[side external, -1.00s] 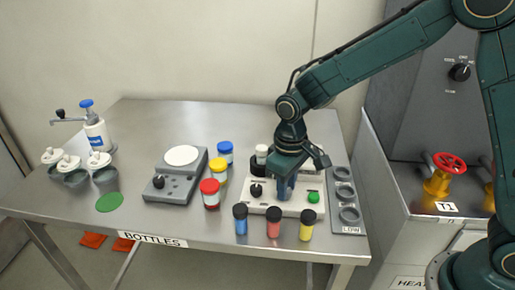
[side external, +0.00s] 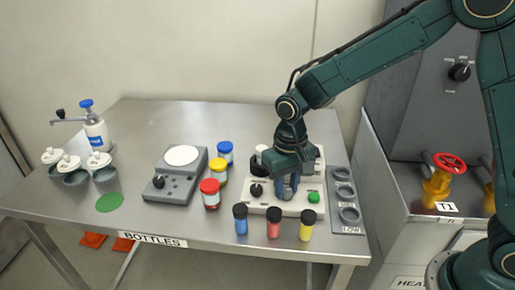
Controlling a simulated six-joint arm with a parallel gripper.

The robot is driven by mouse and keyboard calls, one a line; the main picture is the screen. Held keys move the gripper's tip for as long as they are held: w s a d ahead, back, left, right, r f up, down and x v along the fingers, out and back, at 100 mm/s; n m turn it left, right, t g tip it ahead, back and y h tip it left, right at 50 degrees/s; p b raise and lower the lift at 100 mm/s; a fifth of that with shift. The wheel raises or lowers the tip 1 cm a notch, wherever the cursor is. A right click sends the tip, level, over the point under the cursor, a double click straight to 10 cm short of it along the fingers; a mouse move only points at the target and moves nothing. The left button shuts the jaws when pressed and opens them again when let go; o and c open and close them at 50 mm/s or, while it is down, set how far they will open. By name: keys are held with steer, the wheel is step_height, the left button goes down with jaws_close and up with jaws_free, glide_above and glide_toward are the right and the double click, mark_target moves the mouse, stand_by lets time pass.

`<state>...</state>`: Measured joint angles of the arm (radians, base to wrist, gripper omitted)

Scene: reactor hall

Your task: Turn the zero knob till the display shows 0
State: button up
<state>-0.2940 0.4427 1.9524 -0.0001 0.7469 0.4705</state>
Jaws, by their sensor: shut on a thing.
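A white instrument (side external: 262,204) stands at the table's right front, with a black knob (side external: 256,190) at its left and a green button (side external: 313,197) at its right. My gripper (side external: 287,192) points down at the middle of its front, between these two. It is shut on a small part there, seemingly the zero knob, which the fingers hide. No display reading can be made out; my gripper covers much of the instrument's middle.
Three black-capped vials, blue (side external: 240,221), red (side external: 273,224) and yellow (side external: 306,226), stand close in front. Jars with red (side external: 210,187), yellow (side external: 218,168) and blue (side external: 225,149) lids and a grey scale (side external: 176,190) are to the left. A grey rack (side external: 347,230) is at right.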

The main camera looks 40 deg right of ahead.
mark_target(287, 190)
steer(key=o, duration=1)
steer(key=shift+r, duration=0.15)
step_height(287, 190, up, 14)
steer(key=shift+f, duration=0.2)
